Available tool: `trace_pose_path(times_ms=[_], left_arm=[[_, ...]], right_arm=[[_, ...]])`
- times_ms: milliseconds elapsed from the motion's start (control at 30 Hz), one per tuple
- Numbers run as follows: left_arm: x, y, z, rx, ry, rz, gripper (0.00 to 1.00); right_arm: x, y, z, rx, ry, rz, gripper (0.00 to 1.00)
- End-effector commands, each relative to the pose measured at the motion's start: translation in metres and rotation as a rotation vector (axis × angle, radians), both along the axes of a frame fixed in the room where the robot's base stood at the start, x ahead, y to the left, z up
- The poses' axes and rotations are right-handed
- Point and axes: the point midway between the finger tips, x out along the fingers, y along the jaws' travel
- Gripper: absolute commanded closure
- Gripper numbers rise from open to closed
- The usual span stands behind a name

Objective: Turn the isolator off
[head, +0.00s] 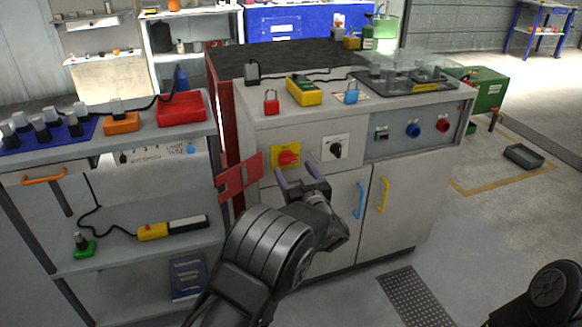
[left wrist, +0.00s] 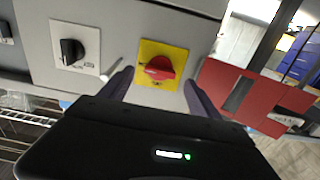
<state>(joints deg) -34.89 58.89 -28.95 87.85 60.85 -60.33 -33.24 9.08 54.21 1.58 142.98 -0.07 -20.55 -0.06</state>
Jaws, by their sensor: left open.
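The isolator is a red rotary handle (head: 289,158) on a yellow plate on the grey cabinet's front. It also shows in the left wrist view (left wrist: 159,68), where the handle lies roughly level across the plate. My left gripper (head: 298,175) is open and empty, just in front of and slightly below the isolator in the head view. In the left wrist view its two fingers (left wrist: 158,90) stand on either side of the yellow plate, with the red handle between them in the picture. Contact with the handle cannot be told. My right gripper is not in view.
A black knob on a white plate (head: 336,148) sits right of the isolator. A red hinged panel (head: 240,177) stands out at the left. A red padlock (head: 271,104), a yellow device (head: 304,91) and a blue padlock (head: 351,94) are on top. Blue and yellow door handles are below.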

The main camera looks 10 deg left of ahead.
Motion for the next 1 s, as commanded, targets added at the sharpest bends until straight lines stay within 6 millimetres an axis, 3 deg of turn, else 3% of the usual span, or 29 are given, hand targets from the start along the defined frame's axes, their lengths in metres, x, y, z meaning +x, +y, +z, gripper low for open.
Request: trace_pose_path(times_ms=[200, 533, 1000], left_arm=[[0.023, 0.015, -0.001, 0.001, 0.000, 0.000, 0.28], [0.027, 0.017, 0.000, 0.001, 0.001, -0.001, 0.28], [0.027, 0.017, 0.000, 0.001, 0.001, -0.001, 0.66]], right_arm=[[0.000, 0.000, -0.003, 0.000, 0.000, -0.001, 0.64], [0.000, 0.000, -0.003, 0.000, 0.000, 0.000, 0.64], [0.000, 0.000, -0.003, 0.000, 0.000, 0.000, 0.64]])
